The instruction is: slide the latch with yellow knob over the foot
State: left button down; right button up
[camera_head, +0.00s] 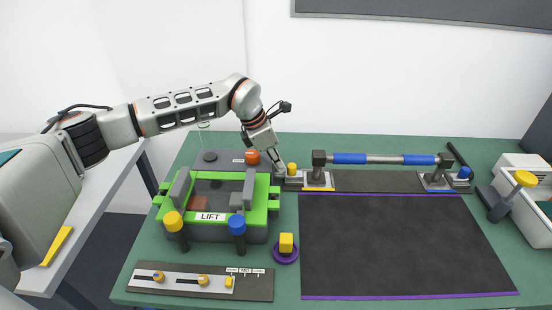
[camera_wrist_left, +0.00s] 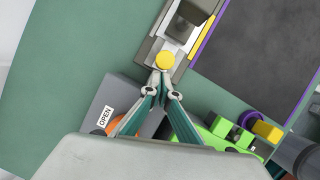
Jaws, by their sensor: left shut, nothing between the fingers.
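The latch's round yellow knob (camera_head: 292,168) stands on a grey slide at the left end of the bar fixture. The left foot (camera_head: 318,180) of the fixture, a grey block with a yellow-edged base, is just to its right. My left gripper (camera_head: 282,171) is shut and empty, with its fingertips low beside the knob, on its left. In the left wrist view the fingertips (camera_wrist_left: 161,75) meet right beside the knob (camera_wrist_left: 165,60); I cannot tell whether they touch it. The foot (camera_wrist_left: 198,10) shows beyond the knob there. My right gripper is not in view.
A grey bar with blue bands (camera_head: 365,158) spans the fixture. The green LIFT unit (camera_head: 210,217) and an orange button (camera_head: 252,157) are left of the gripper. A dark mat (camera_head: 400,245) is in front, a white bin (camera_head: 530,200) at the right.

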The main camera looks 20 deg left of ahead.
aim_at(293, 167)
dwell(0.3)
pick_arm(q)
jog(key=d, duration=0.1)
jog(key=w+d, duration=0.1)
jog(key=d, duration=0.1)
jog(key=shift+d, duration=0.15)
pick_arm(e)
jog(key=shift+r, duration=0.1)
pick_arm(q)
jog(key=shift+r, duration=0.1)
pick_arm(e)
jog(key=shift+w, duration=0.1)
pick_arm(q)
jog(key=shift+r, duration=0.35)
jog(key=p+v, duration=0.6)
jog(key=v, duration=0.3)
jog(key=shift+s+a, duration=0.2)
jog(key=shift+a, duration=0.05)
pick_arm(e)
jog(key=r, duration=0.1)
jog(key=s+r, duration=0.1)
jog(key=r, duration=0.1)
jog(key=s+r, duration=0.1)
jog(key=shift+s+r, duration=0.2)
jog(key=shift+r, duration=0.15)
